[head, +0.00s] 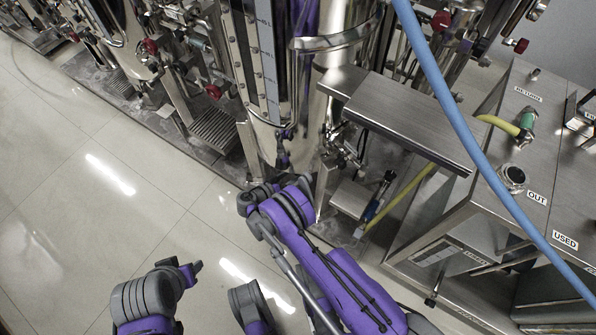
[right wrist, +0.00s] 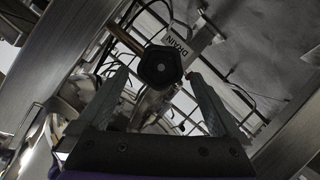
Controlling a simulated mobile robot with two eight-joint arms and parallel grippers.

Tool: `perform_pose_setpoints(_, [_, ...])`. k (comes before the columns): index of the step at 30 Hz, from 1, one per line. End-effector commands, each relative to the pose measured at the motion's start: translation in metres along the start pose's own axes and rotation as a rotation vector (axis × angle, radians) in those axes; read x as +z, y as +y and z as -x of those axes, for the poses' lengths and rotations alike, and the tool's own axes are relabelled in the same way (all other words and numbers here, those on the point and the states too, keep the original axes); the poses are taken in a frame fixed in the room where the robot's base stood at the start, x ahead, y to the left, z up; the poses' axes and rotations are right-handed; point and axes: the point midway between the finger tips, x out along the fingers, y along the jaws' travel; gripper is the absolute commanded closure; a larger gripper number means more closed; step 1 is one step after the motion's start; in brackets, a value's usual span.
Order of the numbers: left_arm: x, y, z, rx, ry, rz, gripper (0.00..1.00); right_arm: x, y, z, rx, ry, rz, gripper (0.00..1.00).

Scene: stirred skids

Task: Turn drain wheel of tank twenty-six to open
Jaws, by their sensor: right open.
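A dark, many-sided drain wheel (right wrist: 160,67) with a pale centre dot shows in the right wrist view, beside a metal plate marked DRAIN (right wrist: 183,45). My right gripper (right wrist: 158,88) is open, its two fingers to the left and right of the wheel with gaps on both sides. In the head view my right arm reaches to the foot of a steel tank (head: 265,70) with a level scale; the gripper and the wheel are not discernible there. No tank number is readable.
A steel bench (head: 520,130) with OUT and USED labels stands at the right. A blue hose (head: 450,105) crosses in front of it. A steel shelf (head: 405,115) juts out near the tank. The tiled floor (head: 90,190) at the left is clear.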

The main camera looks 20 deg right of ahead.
Motion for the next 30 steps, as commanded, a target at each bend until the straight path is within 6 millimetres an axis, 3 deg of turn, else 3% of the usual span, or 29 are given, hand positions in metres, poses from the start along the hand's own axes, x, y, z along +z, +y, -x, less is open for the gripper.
perform_pose_setpoints(6, [-0.002,0.0,0.009,0.0,0.0,0.0,0.5,-0.001,0.0,0.047,-0.003,0.001,0.001,0.0])
perform_pose_setpoints(12, [-0.002,0.0,0.012,0.0,0.0,0.0,0.5,0.0,0.0,0.072,-0.002,0.001,0.0,0.0])
perform_pose_setpoints(25, [-0.002,0.0,0.013,0.0,0.0,0.0,0.5,0.001,0.0,0.077,-0.004,0.002,-0.009,0.0])
perform_pose_setpoints(30, [-0.003,0.0,0.013,0.0,0.0,0.0,0.5,0.008,0.008,0.071,-0.087,0.016,-0.216,0.0])
